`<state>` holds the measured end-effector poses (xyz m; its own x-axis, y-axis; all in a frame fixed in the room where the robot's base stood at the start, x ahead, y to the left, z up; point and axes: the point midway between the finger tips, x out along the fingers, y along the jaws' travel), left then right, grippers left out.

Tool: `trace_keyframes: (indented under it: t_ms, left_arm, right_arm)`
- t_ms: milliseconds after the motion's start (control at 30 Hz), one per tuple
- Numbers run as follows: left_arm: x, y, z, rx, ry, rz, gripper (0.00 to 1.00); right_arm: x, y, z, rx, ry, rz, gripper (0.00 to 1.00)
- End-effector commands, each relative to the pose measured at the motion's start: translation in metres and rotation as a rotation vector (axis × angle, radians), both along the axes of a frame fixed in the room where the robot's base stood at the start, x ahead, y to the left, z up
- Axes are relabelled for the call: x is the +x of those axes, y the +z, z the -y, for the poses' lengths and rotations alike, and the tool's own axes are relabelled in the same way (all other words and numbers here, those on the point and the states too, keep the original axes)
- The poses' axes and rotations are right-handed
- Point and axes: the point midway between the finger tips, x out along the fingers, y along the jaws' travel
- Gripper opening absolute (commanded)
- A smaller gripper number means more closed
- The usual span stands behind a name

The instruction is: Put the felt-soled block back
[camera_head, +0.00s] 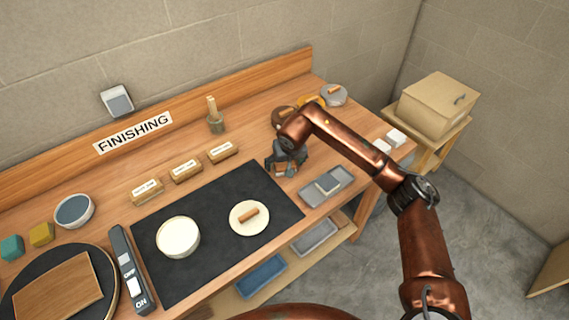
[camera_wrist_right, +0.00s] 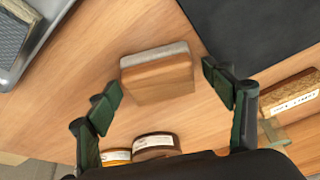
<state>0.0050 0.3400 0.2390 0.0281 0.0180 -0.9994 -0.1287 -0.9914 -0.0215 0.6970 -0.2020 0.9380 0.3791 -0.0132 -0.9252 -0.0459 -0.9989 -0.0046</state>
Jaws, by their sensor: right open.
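The felt-soled block (camera_wrist_right: 157,75) is a wooden block with a grey felt layer along one side. In the right wrist view it stands on the bare wood of the bench, between and slightly beyond my fingertips. My right gripper (camera_wrist_right: 166,92) is open, with a green finger on each side of the block and gaps showing. In the head view my right gripper (camera_head: 287,160) is low over the bench, just right of the black mat, and mostly hides the block. My left gripper is not in view.
The black mat (camera_head: 215,262) carries a cream bowl (camera_head: 178,237) and a pale disc (camera_head: 249,218) with a wooden handle. A grey tray (camera_head: 312,196) lies right of the mat. Labelled wooden blocks (camera_head: 185,171) line its back. Round pieces (camera_head: 334,95) stand behind my gripper.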

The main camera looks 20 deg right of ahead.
Motion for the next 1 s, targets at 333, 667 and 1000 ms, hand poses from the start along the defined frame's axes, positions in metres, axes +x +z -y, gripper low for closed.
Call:
trace_keyframes:
  t_ms: [333, 667, 1000]
  left_arm:
    - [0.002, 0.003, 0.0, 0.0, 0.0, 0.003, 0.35]
    - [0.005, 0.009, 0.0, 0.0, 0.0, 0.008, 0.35]
    - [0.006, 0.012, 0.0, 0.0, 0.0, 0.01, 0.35]
  right_arm:
    - [-0.002, 0.009, 0.0, 0.0, 0.001, 0.002, 0.75]
    - [-0.026, 0.07, 0.0, -0.002, 0.0, 0.005, 0.75]
    - [-0.044, 0.111, -0.001, 0.0, 0.0, 0.001, 0.75]
